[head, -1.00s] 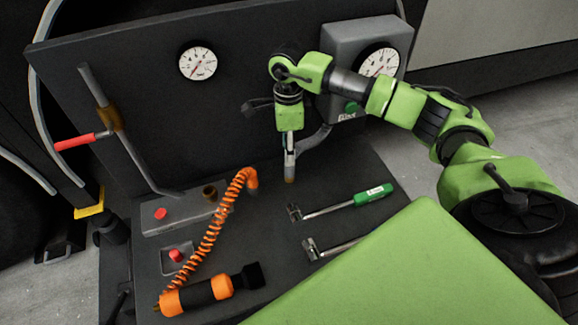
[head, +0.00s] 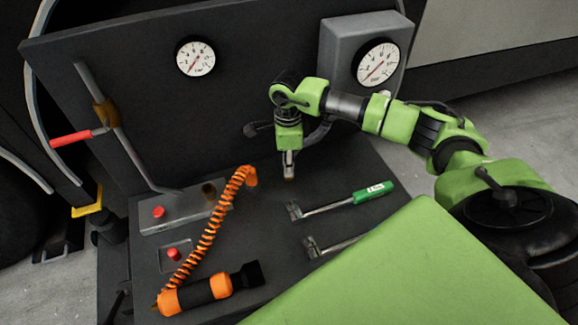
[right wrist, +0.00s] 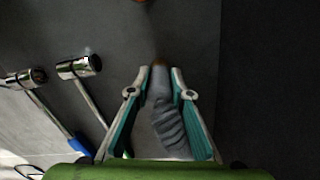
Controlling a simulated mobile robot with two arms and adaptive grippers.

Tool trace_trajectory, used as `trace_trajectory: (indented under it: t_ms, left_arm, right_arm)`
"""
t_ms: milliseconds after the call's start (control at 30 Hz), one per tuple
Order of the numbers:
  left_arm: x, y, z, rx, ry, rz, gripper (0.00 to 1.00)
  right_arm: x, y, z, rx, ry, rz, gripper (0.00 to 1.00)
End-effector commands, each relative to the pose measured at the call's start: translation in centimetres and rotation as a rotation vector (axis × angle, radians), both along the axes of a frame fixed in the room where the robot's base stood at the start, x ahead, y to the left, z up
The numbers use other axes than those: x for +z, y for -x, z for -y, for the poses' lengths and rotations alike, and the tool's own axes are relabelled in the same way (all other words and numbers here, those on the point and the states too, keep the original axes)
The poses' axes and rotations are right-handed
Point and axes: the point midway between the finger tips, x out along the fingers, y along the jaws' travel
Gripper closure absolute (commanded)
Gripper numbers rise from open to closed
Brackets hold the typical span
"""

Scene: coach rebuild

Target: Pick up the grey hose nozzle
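The grey hose nozzle (right wrist: 160,84) has a brass-brown tip and sits between the two fingers of my right gripper (right wrist: 160,72) in the right wrist view. The rest of the nozzle is mostly hidden there by the gripper. My left gripper is not in view.
Two wrenches lie on the bench (head: 330,276) to the right: a green-handled one (head: 340,203) and another (head: 330,245), partly covered. An orange coiled cord (head: 205,240) and an orange-black torch (head: 195,295) lie left. A gauge box (head: 345,55) stands behind my right arm.

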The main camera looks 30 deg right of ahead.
Motion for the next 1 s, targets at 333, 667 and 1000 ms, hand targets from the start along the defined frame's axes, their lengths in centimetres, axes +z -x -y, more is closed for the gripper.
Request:
trace_trajectory:
  t_ms: [333,667,1000]
  left_arm:
    - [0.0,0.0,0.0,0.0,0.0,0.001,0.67]
    - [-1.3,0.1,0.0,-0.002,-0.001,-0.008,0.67]
    - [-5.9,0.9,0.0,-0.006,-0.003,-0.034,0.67]
  right_arm:
    - [0.1,0.0,0.0,0.0,0.0,0.001,1.0]
    - [2.9,-0.1,0.0,0.001,0.0,0.004,1.0]
    - [9.8,4.7,-3.2,0.007,0.001,0.003,1.0]
